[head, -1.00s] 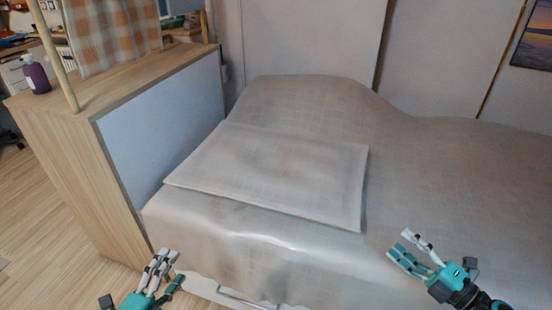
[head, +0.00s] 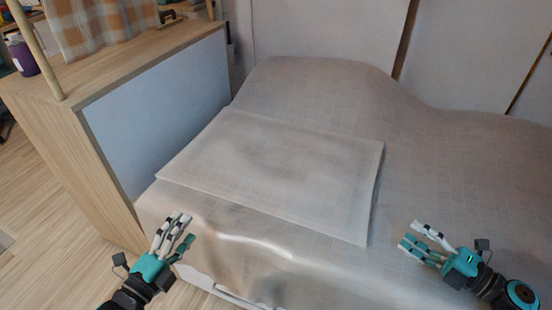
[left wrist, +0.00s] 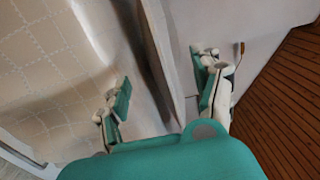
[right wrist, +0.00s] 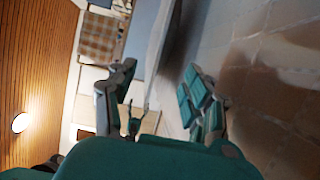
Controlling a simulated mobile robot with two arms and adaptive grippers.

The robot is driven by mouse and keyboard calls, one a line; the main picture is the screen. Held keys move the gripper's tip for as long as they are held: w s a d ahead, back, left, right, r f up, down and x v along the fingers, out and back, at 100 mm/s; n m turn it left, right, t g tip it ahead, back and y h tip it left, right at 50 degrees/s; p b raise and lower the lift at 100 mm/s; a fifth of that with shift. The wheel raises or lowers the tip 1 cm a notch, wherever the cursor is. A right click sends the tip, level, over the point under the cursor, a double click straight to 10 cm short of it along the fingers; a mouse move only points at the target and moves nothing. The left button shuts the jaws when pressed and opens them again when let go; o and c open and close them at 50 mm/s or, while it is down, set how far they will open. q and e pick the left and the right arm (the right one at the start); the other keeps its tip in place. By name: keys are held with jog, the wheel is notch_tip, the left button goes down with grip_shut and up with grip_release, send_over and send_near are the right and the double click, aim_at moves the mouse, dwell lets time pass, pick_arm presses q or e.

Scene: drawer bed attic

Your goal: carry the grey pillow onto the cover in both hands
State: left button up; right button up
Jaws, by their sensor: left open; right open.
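The grey pillow (head: 275,170) is a flat, pale, checked rectangle lying on the bed. It rests on the cover (head: 440,155), a similar grey-beige checked cloth that drapes over the bed's front edge. My left gripper (head: 172,232) is open and empty, in front of the pillow's near left corner and apart from it. My right gripper (head: 418,240) is open and empty, to the right of the pillow's near right corner with a gap between. The fingers of both show spread in the left wrist view (left wrist: 160,90) and the right wrist view (right wrist: 160,95).
A wooden cabinet (head: 105,170) with a pale side panel stands against the bed's left side. A purple bottle (head: 22,55), a post and a checked cloth (head: 95,25) are on top of it. A wall closes the back. Wooden floor (head: 40,200) is free at left.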

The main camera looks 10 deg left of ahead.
aim_at(221, 183)
pick_arm(q)
jog(key=x, duration=1.7)
jog(key=shift+d, duration=0.1)
pick_arm(e)
jog(key=x, duration=1.7)
pick_arm(q)
jog(key=shift+c, duration=0.2)
pick_arm(e)
jog(key=shift+c, duration=0.3)
pick_arm(q)
jog(key=c, duration=0.9)
pick_arm(e)
jog(key=c, duration=0.9)
pick_arm(q)
grip_shut()
pick_arm(e)
jog(key=shift+r, duration=0.1)
grip_shut()
